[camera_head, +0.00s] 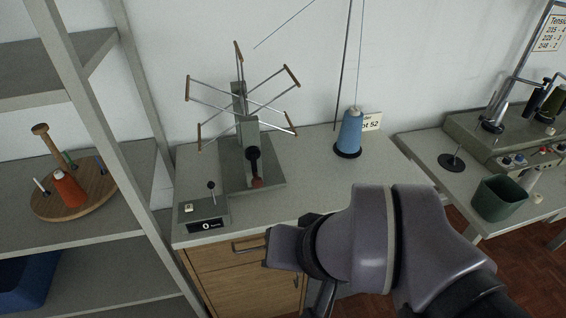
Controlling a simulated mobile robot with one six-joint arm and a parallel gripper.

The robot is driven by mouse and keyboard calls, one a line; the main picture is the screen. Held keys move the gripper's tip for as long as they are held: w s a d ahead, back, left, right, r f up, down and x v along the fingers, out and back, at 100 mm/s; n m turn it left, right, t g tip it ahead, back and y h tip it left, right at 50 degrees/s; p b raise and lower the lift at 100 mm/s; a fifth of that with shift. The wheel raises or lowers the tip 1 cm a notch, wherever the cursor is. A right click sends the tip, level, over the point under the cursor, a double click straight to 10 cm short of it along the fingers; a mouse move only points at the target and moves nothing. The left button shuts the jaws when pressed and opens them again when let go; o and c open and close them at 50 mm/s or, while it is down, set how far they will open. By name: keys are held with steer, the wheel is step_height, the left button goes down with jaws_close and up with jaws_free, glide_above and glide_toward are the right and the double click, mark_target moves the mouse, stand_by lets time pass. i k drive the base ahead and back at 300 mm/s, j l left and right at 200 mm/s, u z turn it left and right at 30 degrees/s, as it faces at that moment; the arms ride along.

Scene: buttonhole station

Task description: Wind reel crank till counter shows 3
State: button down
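The reel (240,98) stands on the grey bench top, with thin spokes ending in brown tips around a grey post. On the front of its post is a black crank arm (253,155) hanging down, with a red-brown knob (257,183) at its lower end. A small grey counter box (205,212) sits to the front left of the reel. Its dark display (207,226) appears to read 0. My purple-grey arm reaches in from the bottom right, in front of the bench and apart from the crank. My gripper's fingers do not show.
A blue thread cone (350,132) stands right of the reel by a small sign. A shelf at left holds a round wooden board (75,190) with an orange spool (68,187). A green bin (498,198) and machine stand on the right bench. The bench between reel and cone is clear.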

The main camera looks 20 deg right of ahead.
mark_target(252, 153)
steer(key=j+z, duration=0.4)
steer(key=j, duration=0.2)
steer(key=j+z, duration=0.35)
steer(key=j, duration=0.25)
steer(key=k, duration=0.05)
